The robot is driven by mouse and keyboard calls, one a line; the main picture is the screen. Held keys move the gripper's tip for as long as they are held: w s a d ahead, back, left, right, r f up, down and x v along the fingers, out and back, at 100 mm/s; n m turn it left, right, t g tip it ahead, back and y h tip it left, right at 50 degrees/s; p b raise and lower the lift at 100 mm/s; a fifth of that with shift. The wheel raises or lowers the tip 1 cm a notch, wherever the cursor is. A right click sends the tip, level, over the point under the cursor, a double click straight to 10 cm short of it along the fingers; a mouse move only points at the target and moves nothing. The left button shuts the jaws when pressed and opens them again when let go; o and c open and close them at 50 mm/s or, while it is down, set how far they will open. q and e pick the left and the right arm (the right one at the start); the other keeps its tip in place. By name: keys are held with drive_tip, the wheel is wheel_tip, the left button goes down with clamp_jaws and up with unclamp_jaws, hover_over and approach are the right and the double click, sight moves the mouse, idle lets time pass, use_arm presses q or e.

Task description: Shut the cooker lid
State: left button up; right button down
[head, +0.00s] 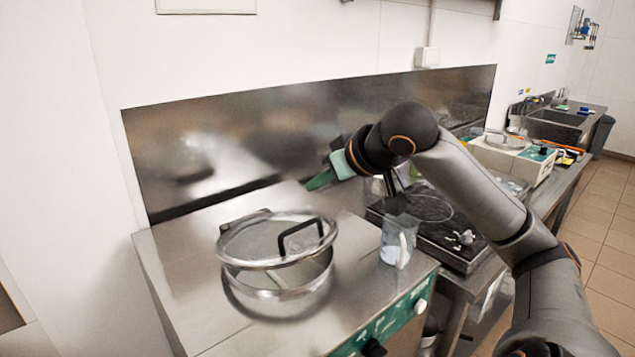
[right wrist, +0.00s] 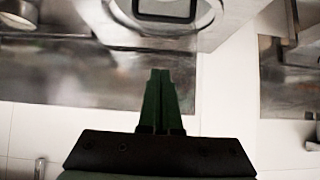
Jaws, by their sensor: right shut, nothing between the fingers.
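The cooker (head: 275,292) is a round metal pot set into the steel counter. Its lid (head: 262,243) has a metal rim and a black handle (head: 301,237). The lid stands partly open, tilted above the pot, with a gap at the front and a hinge at the back left. My right gripper (head: 309,186) has green fingers, shut and empty, behind and above the lid, apart from it. In the right wrist view its fingers (right wrist: 160,74) are together, and the handle (right wrist: 165,10) shows at the top edge. My left gripper is not in view.
A clear jug (head: 397,240) stands on the counter right of the cooker. A black hob (head: 447,228) lies beyond it, partly behind my right arm. A steel backsplash (head: 240,140) rises behind. The counter left of the cooker is clear.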

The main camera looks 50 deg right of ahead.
drive_tip(key=p, duration=0.2)
hover_over(304, 246)
drive_tip(key=w, duration=0.1)
wheel_tip(304, 246, down, 4)
drive_tip(key=shift+w+d+f, duration=0.1)
drive_tip(key=shift+f, duration=0.1)
wheel_tip(304, 246, down, 2)
drive_tip(key=shift+w+f, duration=0.1)
drive_tip(key=shift+s+f, duration=0.3)
drive_tip(key=shift+f, duration=0.2)
drive_tip(key=shift+s+f, duration=0.3)
drive_tip(key=shift+f, duration=0.2)
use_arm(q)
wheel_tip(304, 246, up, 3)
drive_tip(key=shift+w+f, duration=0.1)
